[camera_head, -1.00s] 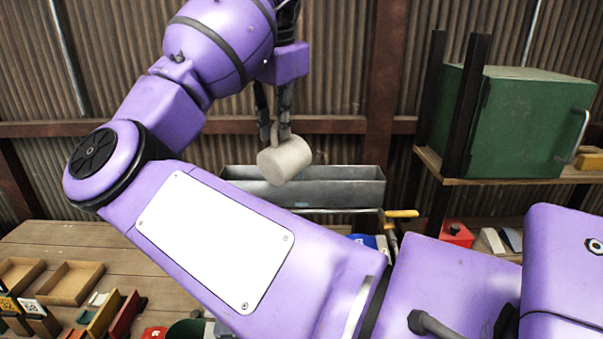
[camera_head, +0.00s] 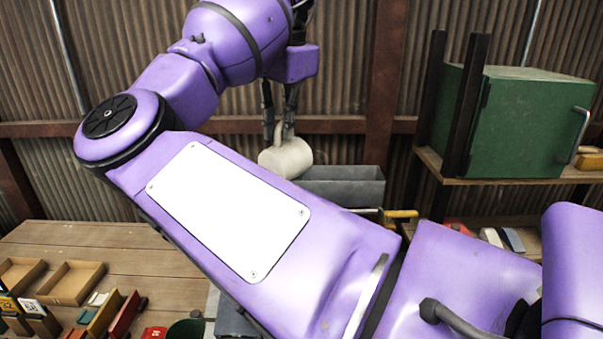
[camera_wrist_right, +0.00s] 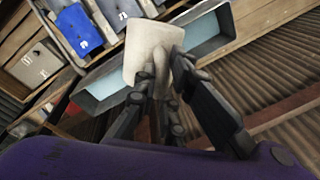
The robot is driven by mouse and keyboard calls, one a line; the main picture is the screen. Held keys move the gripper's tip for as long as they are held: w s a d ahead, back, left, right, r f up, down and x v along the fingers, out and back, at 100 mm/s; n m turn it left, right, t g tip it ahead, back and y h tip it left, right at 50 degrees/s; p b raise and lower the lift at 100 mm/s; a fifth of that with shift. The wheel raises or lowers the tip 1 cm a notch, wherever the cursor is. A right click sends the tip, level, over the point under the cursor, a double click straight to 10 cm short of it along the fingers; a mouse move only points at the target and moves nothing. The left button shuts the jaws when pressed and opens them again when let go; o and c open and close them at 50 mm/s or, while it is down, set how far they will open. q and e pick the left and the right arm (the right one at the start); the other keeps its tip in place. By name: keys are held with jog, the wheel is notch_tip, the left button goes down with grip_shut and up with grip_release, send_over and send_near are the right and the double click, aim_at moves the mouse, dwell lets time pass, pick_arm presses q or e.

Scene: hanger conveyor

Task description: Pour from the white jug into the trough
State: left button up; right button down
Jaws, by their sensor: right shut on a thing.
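The white jug (camera_head: 286,157) is tilted over in the head view, with its handle side up. My right gripper (camera_head: 280,122) is shut on it from above. The grey metal trough (camera_head: 345,187) is behind and to the right of the jug; my purple right arm hides its left and lower part. In the right wrist view the jug (camera_wrist_right: 150,50) is between the fingertips of my right gripper (camera_wrist_right: 160,75), in front of the trough (camera_wrist_right: 215,30). The trough's inside looks pale blue there. The jug's contents and any stream are not visible. My left gripper is not in view.
A green cabinet (camera_head: 530,125) stands on a wooden shelf at the right. A wooden table (camera_head: 85,240) at the left holds shallow wooden trays (camera_head: 70,283) and small coloured items. My right arm covers the middle of the head view.

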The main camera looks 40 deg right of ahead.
jog(key=shift+d, duration=0.1)
jog(key=shift+d+y, duration=0.5)
jog(key=shift+y, duration=0.1)
jog(key=a+h, duration=0.2)
jog(key=a, duration=0.1)
jog(key=a+h, duration=0.1)
jog(key=h, duration=0.1)
jog(key=shift+s+a+r, duration=0.15)
jog(key=shift+s+r, duration=0.05)
jog(key=shift+r, duration=0.05)
jog(key=shift+s+a+r+t+h, duration=0.1)
jog(key=shift+a+r+t+h, duration=0.05)
jog(key=shift+a+t+h, duration=0.2)
jog(key=shift+d, duration=0.15)
